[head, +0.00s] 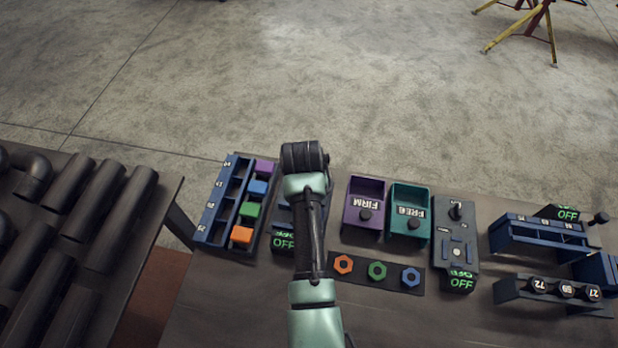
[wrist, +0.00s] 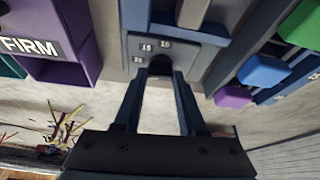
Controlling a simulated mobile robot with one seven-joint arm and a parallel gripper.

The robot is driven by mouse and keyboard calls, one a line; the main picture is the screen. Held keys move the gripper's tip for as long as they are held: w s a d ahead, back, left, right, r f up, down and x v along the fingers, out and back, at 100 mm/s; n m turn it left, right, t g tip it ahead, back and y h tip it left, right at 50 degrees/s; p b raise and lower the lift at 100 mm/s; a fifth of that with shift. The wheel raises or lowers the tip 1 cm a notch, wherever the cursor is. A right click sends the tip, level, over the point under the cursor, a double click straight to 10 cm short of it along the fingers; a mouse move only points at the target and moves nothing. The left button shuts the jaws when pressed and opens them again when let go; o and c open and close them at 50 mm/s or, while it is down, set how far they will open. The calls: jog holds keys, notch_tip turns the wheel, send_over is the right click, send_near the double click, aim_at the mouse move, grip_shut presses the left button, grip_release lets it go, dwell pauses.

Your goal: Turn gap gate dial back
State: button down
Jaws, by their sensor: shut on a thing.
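The gap gate dial (wrist: 160,66) is a small dark knob on a dark grey-blue panel (wrist: 197,57) marked with numbers such as 15 and 10. In the wrist view my gripper (wrist: 160,78) has its two fingers around this knob, shut on it. The fingers hide its sides, and I cannot read where the dial points. In the head view my arm covers the dial and most of its device (head: 284,218). A green lit display (head: 284,243) shows at the device's near end, partly covered.
A blue rack (head: 222,205) with coloured blocks stands close to the left. Purple (head: 364,190) and teal (head: 408,197) bins stand to the right, with a dial unit (head: 457,230) beyond. A strip of coloured nuts (head: 377,271) lies in front. Pipes (head: 120,200) fill the left table.

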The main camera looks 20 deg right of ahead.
jog(key=shift+c, duration=2.4)
grip_release()
jog(key=shift+r, duration=0.15)
jog(key=v, duration=1.2)
jog(key=shift+r, duration=0.35)
jog(key=shift+s+a, duration=0.1)
